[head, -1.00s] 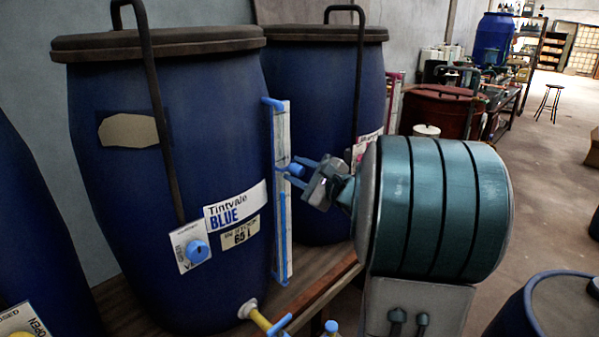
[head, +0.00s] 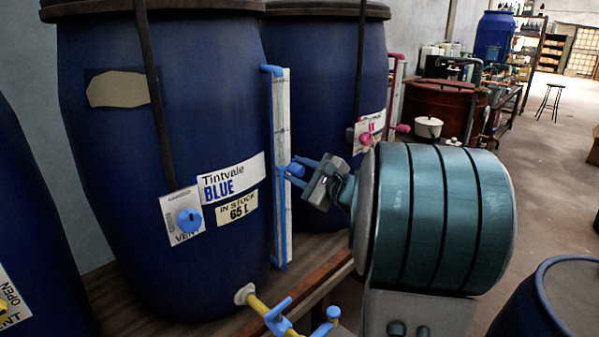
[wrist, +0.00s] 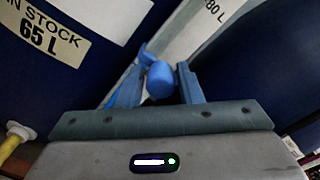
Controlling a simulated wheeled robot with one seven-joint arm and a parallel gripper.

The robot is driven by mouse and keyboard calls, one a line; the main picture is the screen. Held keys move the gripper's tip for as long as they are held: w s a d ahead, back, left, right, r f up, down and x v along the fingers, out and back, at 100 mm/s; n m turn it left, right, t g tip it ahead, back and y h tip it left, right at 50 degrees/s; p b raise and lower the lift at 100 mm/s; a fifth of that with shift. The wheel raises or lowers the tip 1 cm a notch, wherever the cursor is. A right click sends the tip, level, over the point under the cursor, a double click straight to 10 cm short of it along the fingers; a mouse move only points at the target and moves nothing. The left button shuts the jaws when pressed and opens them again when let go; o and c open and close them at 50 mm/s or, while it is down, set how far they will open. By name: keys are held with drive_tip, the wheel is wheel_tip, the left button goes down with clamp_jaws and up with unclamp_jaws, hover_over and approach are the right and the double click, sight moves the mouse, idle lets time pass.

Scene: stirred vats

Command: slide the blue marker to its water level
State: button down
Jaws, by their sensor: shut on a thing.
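The blue marker (head: 296,171) is a small blue knob on the upright white gauge board (head: 284,125) at the right side of the blue Tintvale vat (head: 105,135). My gripper (head: 294,167) is shut on it from the right. In the wrist view the marker's rounded end (wrist: 160,80) sits between my two fingers (wrist: 157,86). A blue column (head: 282,225) shows in the lower half of the gauge. Its top looks about level with the marker, though the fingers partly hide that spot and I cannot tell exactly.
The vat's vent knob (head: 188,220) and its yellow outlet pipe with a blue tap (head: 279,318) are to the left and below. A second blue vat (head: 315,90) stands close behind. The wooden bench edge (head: 325,277) runs below. Open floor lies to the right.

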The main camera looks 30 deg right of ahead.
drive_tip(key=c, duration=1.2)
unclamp_jaws()
drive_tip(key=shift+s, duration=0.1)
drive_tip(key=b+v, duration=0.1)
drive_tip(key=v, duration=1.2)
drive_tip(key=shift+s+d, duration=0.15)
drive_tip(key=shift+s, duration=0.15)
drive_tip(key=s+a+f+n+g+y+p, duration=0.15)
drive_tip(key=a+n+g, duration=0.25)
drive_tip(key=a, duration=0.4)
drive_tip(key=s+a+f+n+g+y+p, duration=0.1)
drive_tip(key=a+f+n+g+p, duration=0.15)
drive_tip(key=a+n+g, duration=0.4)
drive_tip(key=s+a+f+n+g+h+p, duration=0.1)
drive_tip(key=s+a+n+h, duration=0.1)
drive_tip(key=s+n+h, duration=0.1)
drive_tip(key=s+a+f+n+g+h+p, duration=0.1)
drive_tip(key=s+a+n+h, duration=0.1)
drive_tip(key=n, duration=0.3)
drive_tip(key=s+a+f+n+g+h+p, duration=0.1)
drive_tip(key=s+a+f+n+h+p, duration=0.1)
drive_tip(key=s+n+h, duration=0.1)
drive_tip(key=shift+s+n+g+h, duration=0.35)
drive_tip(key=shift+s+n, duration=0.3)
drive_tip(key=shift+s, duration=0.2)
